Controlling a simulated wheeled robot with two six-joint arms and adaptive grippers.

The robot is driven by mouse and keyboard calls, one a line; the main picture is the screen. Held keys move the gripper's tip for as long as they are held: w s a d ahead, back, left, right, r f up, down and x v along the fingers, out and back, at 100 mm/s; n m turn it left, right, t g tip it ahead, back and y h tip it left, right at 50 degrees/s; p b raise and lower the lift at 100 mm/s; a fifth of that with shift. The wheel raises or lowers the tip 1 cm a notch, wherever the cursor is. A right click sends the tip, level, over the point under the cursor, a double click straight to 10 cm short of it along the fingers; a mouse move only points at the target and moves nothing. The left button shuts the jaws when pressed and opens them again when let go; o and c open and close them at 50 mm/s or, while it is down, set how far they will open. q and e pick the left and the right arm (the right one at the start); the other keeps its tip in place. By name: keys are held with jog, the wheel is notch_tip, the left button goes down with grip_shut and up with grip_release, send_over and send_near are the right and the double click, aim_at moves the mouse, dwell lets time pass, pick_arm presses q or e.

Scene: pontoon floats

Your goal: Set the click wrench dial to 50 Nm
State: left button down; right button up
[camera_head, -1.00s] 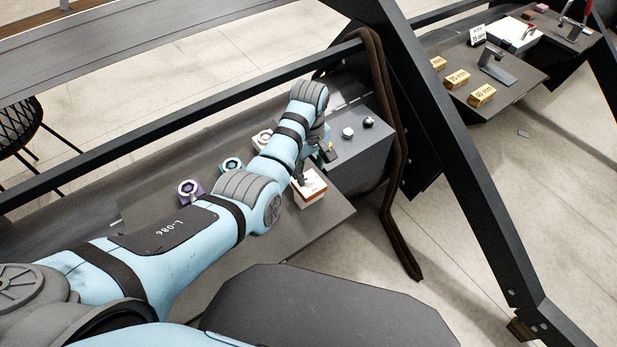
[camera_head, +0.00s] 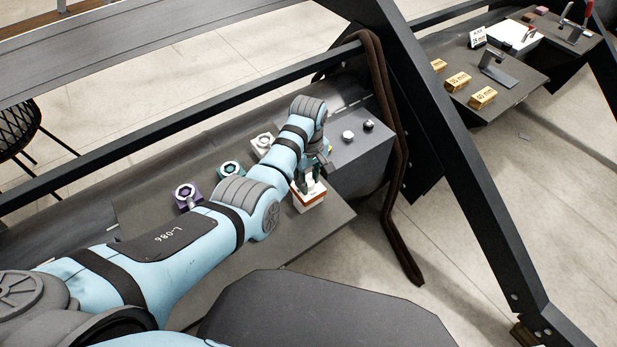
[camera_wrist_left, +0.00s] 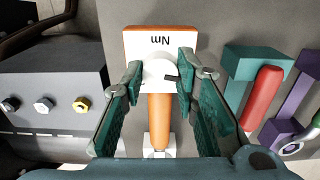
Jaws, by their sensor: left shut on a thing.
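The click wrench shows in the left wrist view as an orange handle (camera_wrist_left: 158,122) below a white-faced orange block (camera_wrist_left: 133,45) marked "Nm", which appears upside down. A white round dial (camera_wrist_left: 158,72) with a black mark sits in front of the block. My left gripper (camera_wrist_left: 161,78) has its teal fingers on either side of the dial and is shut on it. The number the dial points to cannot be read. In the head view my left gripper (camera_head: 311,177) is at the white and orange block (camera_head: 309,199), partly covering it. My right gripper is not in view.
Purple (camera_head: 188,197), teal (camera_head: 231,171) and white (camera_head: 263,143) pieces stand left of my arm. A grey box (camera_head: 362,150) with knobs is just beyond. A dark slanted beam (camera_head: 450,140) and brown hanging strap (camera_head: 391,180) stand to the right.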

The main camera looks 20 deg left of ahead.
pick_arm(q)
jog(key=shift+r+m+p, duration=0.15)
jog(key=shift+m+p, duration=0.45)
jog(key=shift+m, duration=0.3)
jog(key=shift+m+p, duration=0.65)
jog(key=shift+m, duration=0.55)
jog(key=m+p, duration=0.1)
jog(key=m, duration=0.1)
jog(key=shift+m, duration=0.4)
jog(key=m, duration=0.2)
jog(key=shift+m, duration=0.3)
jog(key=m, duration=0.3)
jog(key=shift+m+p, duration=0.3)
jog(key=shift+p, duration=0.1)
jog(key=m, duration=0.3)
jog(key=shift+m, duration=0.4)
jog(key=m, duration=0.6)
jog(key=shift+f+m, duration=0.2)
jog(key=shift+m, duration=0.1)
